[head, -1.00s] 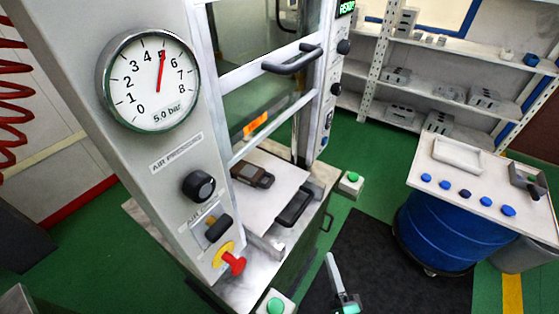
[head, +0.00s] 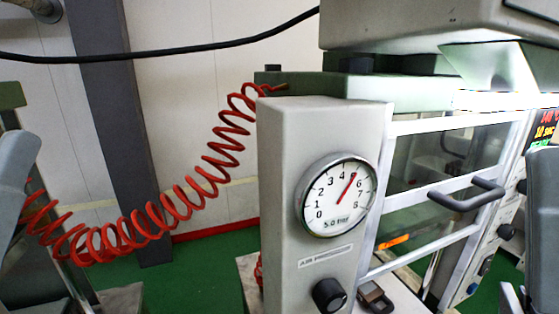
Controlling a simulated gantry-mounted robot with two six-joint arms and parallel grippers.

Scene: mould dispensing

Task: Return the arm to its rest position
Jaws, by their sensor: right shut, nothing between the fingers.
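My right arm (head: 544,190) stands upright along the right edge of the head view, in front of the press. Of my right gripper (head: 512,299), only a small part shows at the bottom right corner, with the rest cut off by the frame. It is shut and holds nothing. A grey link of my left arm (head: 14,165) shows at the left edge. My left gripper is out of view.
The press's grey column (head: 283,190) carries a pressure gauge (head: 338,196) near 5 bar and a black knob (head: 328,294). A black handle (head: 466,194) juts from the glazed guard. A dark block (head: 374,296) lies inside. A red coiled hose (head: 180,205) hangs left.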

